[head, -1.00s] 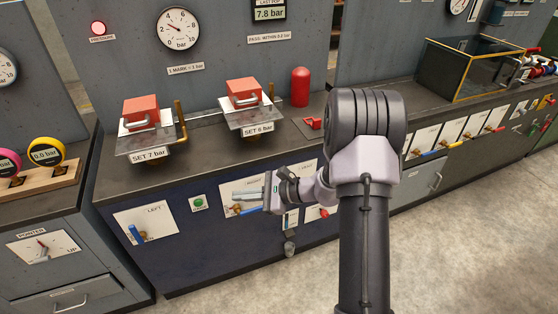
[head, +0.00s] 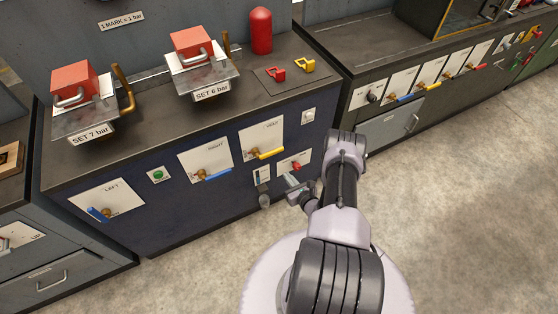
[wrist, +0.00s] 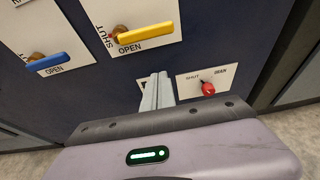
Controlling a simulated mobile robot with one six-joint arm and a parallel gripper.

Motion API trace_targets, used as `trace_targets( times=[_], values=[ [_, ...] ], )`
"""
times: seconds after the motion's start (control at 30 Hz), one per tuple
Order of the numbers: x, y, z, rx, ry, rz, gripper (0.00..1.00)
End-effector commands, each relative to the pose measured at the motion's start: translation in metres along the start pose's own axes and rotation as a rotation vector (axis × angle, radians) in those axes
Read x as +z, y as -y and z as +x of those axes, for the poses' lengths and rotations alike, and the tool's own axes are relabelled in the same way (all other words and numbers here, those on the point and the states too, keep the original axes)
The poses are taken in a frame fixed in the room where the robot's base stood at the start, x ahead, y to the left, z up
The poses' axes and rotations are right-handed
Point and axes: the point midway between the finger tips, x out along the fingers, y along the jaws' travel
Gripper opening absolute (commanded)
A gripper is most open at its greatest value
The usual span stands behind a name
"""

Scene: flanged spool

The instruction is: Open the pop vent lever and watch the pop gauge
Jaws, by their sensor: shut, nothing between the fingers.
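The vent lever (head: 270,153) is a yellow handle on a white plate marked VENT, at the right of the dark blue cabinet front. In the wrist view the yellow handle (wrist: 146,33) lies roughly level, pointing right from its brass hub, above the word OPEN. SHUT is written at the hub's left. My gripper (head: 298,188) is below the lever, apart from it. In the wrist view my gripper (wrist: 158,77) has its narrow fingers together and empty, left of a small red knob (wrist: 208,88). The pop gauge is outside both current views.
A blue right lever (head: 213,175) and blue left lever (head: 100,213) are on the same front. A green button (head: 158,174) sits between them. Red weights (head: 192,42) and a red cylinder (head: 260,30) stand on the bench. Open floor (head: 450,200) lies at right.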

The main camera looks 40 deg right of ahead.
Motion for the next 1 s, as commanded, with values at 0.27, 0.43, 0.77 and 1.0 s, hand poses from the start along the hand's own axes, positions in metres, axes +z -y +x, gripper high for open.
trace_targets(
  times=[0.27,0.43,0.77,1.0],
  values=[
    [-0.004,-0.002,0.05,0.005,0.003,-0.004,0.0],
    [-0.004,-0.002,0.087,0.004,0.003,-0.003,0.0],
    [0.034,-0.001,0.087,0.002,0.0,-0.001,0.0],
    [0.038,-0.001,0.085,0.002,0.0,-0.001,0.0]
  ],
)
